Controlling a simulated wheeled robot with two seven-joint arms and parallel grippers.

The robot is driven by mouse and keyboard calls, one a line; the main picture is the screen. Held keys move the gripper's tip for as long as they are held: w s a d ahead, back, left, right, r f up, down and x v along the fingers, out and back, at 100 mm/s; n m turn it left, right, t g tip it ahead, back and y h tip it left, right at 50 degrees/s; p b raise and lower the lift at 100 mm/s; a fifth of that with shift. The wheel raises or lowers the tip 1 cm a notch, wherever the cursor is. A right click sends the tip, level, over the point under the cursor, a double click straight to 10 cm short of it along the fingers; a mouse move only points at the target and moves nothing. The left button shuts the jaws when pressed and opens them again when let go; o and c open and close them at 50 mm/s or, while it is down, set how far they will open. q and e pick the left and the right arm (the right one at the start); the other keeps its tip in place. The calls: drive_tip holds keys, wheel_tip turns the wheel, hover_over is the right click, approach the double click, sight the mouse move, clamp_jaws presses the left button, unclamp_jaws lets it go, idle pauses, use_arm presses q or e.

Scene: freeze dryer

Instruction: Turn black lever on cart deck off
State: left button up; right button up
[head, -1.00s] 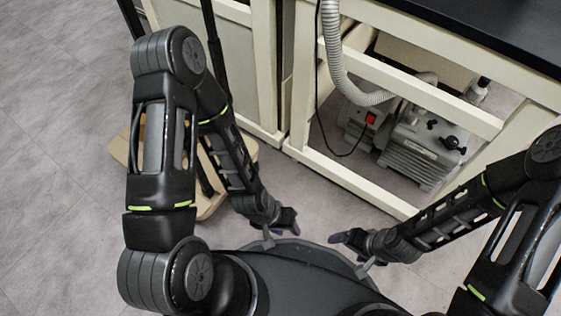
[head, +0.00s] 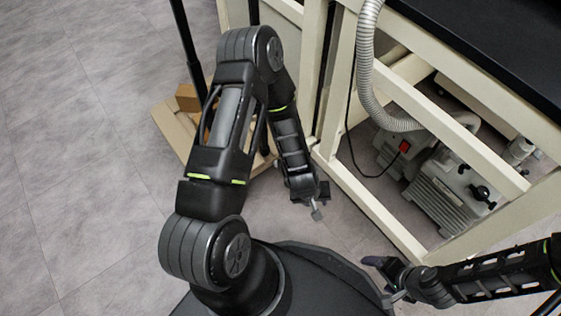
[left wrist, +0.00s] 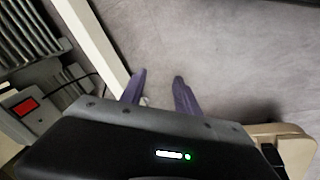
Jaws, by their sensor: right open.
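A pale wooden cart deck (head: 173,133) lies low at the left in the head view, partly hidden behind my left arm. A brown block sits on it. I cannot make out a black lever on the deck. My left gripper (head: 318,200) hangs to the right of the deck, clear of it, before the cream frame. In the left wrist view its two purple fingers (left wrist: 160,92) are apart with only floor between them. The edge of a pale board (left wrist: 295,145) shows at the lower right there. My right gripper (head: 378,263) is open and empty at the lower right.
A cream bench frame (head: 385,205) with a black top (head: 500,50) stands at the right. Inside are a grey pump (head: 445,195) with a red switch (head: 404,147) and a ribbed hose (head: 366,85). A black post (head: 187,45) rises near the deck. Floor at the left is clear.

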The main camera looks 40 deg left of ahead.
use_arm(q)
drive_tip(key=w+a+f+n+y, duration=0.1)
drive_tip(key=w+a+n+y, duration=0.25)
drive_tip(key=w+a, duration=0.4)
drive_tip(key=n+g+y, duration=0.2)
drive_tip(key=n, duration=0.2)
hover_over(279, 162)
drive_tip(key=d, duration=0.2)
drive_tip(key=shift+d+r, duration=0.2)
drive_tip(key=shift+r, duration=0.05)
drive_tip(key=shift+f, duration=0.1)
drive_tip(key=b+x, duration=0.3)
drive_tip(key=x, duration=0.3)
drive_tip(key=shift+w+f, duration=0.1)
drive_tip(key=shift+f, duration=0.2)
drive_tip(key=shift+w+a+f+b, duration=0.1)
drive_tip(key=shift+a+f+b, duration=0.2)
drive_tip(key=shift+f, duration=0.2)
drive_tip(key=shift+c, duration=0.6)
drive_tip(key=shift+r, duration=0.1)
clamp_jaws()
